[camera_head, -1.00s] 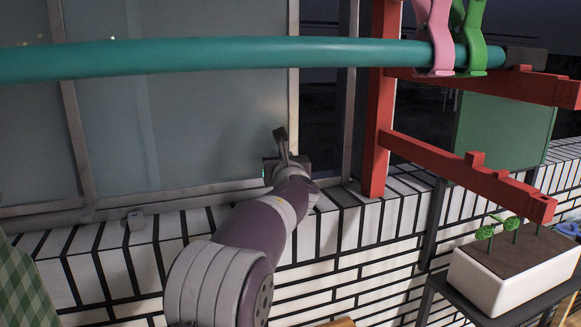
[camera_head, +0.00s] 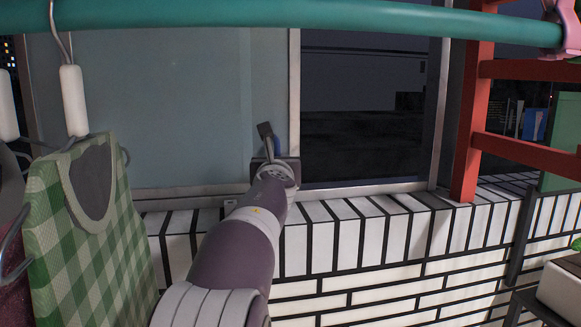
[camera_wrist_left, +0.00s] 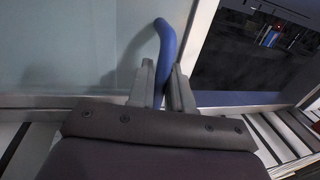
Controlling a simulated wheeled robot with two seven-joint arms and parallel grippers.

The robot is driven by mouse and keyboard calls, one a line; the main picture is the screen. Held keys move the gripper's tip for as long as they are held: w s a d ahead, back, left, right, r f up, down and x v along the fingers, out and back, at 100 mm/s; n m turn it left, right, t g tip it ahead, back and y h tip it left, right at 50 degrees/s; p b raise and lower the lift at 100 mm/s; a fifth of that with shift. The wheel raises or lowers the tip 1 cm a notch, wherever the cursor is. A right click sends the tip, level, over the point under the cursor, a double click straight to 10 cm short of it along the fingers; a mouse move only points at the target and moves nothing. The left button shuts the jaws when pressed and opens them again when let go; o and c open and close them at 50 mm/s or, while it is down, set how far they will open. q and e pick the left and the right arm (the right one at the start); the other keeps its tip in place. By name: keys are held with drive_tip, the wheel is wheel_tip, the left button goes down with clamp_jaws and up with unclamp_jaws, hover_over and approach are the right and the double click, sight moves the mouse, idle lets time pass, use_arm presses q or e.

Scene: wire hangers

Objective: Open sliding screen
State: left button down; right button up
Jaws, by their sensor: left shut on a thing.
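The sliding screen (camera_head: 150,110) is a pale blue-grey panel with a light frame, at the left of the window in the head view. It also fills the left of the left wrist view (camera_wrist_left: 70,50). To its right is a dark opening (camera_head: 365,110). My left gripper (camera_head: 268,147) is at the screen's right edge, low down. In the left wrist view it (camera_wrist_left: 165,88) is shut on a blue curved handle (camera_wrist_left: 166,42). The handle's lower part is hidden between the fingers. My right gripper is not in view.
A teal pole (camera_head: 300,18) crosses the top. A green checked garment (camera_head: 120,240) hangs at the left on a hanger (camera_head: 74,100). A red wooden frame (camera_head: 470,120) stands at the right.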

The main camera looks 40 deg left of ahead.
use_arm(q)
drive_tip(key=shift+a+f, duration=0.1)
drive_tip(key=shift+f, duration=0.05)
drive_tip(key=c, duration=1.2)
unclamp_jaws()
drive_tip(key=b+v, duration=0.1)
drive_tip(key=v, duration=1.1)
drive_tip(key=shift+s+d, duration=0.25)
